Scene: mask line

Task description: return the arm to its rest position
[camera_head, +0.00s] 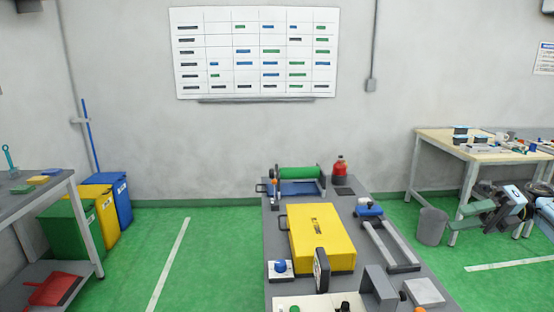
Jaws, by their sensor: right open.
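My right gripper (468,216) shows at the right side of the head view, in front of the light wooden table and well to the right of the grey workbench. Its fingers point left and are apart, with nothing seen between them. Part of my right arm shows at the right picture edge. My left gripper is not in view.
A grey bin (431,227) stands by the wooden table (437,136). Coloured bins (121,200) stand left. Green floor left of the bench is clear.

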